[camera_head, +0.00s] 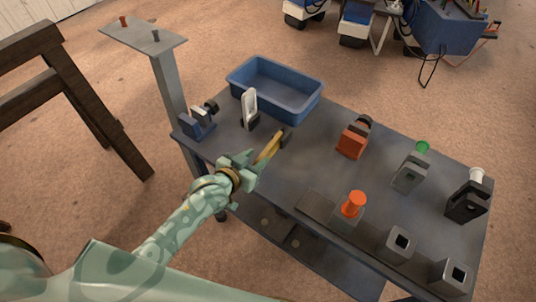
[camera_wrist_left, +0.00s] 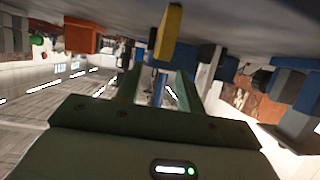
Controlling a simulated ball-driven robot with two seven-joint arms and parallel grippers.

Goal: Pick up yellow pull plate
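The yellow pull plate (camera_head: 268,148) is a narrow yellow bar near the front left edge of the grey bench, with a small dark block (camera_head: 285,136) at its far end. My left gripper (camera_head: 250,163) is just in front of the plate's near end. In the left wrist view the plate (camera_wrist_left: 168,34) shows just past the fingertips, roughly in line with the gap between them. The left fingers (camera_wrist_left: 157,80) are apart, with nothing seen between them. Whether they touch the plate is unclear. My right gripper is in neither view.
On the bench (camera_head: 305,175) stand a blue bin (camera_head: 303,108), a white upright piece (camera_head: 249,108), a blue clamp-like piece (camera_head: 198,124), an orange block (camera_head: 351,141) and an orange-topped block (camera_head: 353,204). Several grey and black blocks stand at right. The bench middle is clear.

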